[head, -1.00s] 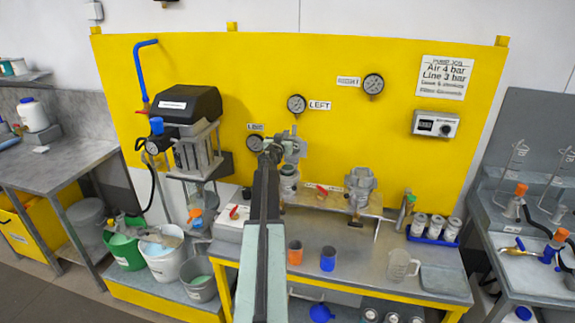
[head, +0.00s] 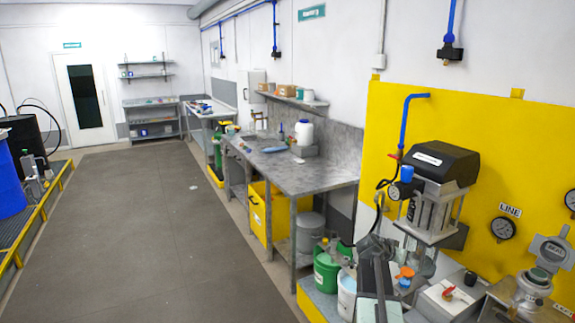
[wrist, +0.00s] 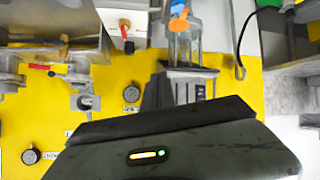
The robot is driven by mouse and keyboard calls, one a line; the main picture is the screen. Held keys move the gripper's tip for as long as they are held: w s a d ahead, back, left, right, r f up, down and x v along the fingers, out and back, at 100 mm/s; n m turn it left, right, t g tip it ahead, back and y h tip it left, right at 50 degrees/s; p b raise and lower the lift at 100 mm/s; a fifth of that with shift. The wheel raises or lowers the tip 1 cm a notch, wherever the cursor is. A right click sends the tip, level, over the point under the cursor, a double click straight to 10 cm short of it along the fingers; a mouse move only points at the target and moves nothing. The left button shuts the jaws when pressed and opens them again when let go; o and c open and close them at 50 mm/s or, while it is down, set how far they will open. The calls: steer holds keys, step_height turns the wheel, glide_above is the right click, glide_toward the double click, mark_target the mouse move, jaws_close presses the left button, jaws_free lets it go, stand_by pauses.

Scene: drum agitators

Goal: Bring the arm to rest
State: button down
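My arm rises from the bottom edge of the head view, right of centre, and my gripper (head: 374,246) is at its upper end. It appears in front of the bench's left end, left of and below the black-topped pump (head: 437,180). Its fingers are too small and dark there to tell open from shut. In the wrist view, a dark housing with an orange and a green light fills the bottom, and a dark wedge stands above it. The scene looks upside down there, with the yellow panel (wrist: 40,115) behind. I see nothing held.
A grey workbench (head: 300,178) runs along the wall. Open grey floor (head: 150,225) lies at left.

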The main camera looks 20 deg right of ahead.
steer(key=w+a+f+n+y, duration=0.1)
steer(key=a+f+n+y, duration=0.15)
steer(key=a, duration=0.75)
steer(key=w+a+f+n+y+b, duration=0.15)
steer(key=a+f, duration=0.25)
steer(key=a, duration=0.6)
steer(key=w+a+f+n+y, duration=0.2)
steer(key=a+f, duration=0.1)
steer(key=a, duration=0.6)
steer(key=s+a+f+n+y, duration=0.1)
steer(key=s+a+n, duration=0.1)
steer(key=a, duration=0.7)
steer(key=s+a+f+n+g+y, duration=0.1)
steer(key=s+a+n+y, duration=0.1)
steer(key=a, duration=0.7)
steer(key=s+a+f+n+g+y, duration=0.1)
steer(key=s+a+n+y, duration=0.1)
steer(key=a, duration=0.7)
steer(key=shift+s+a+f+n+b, duration=0.3)
steer(key=shift+s+n, duration=0.2)
steer(key=shift+s, duration=0.15)
steer(key=shift+d, duration=0.1)
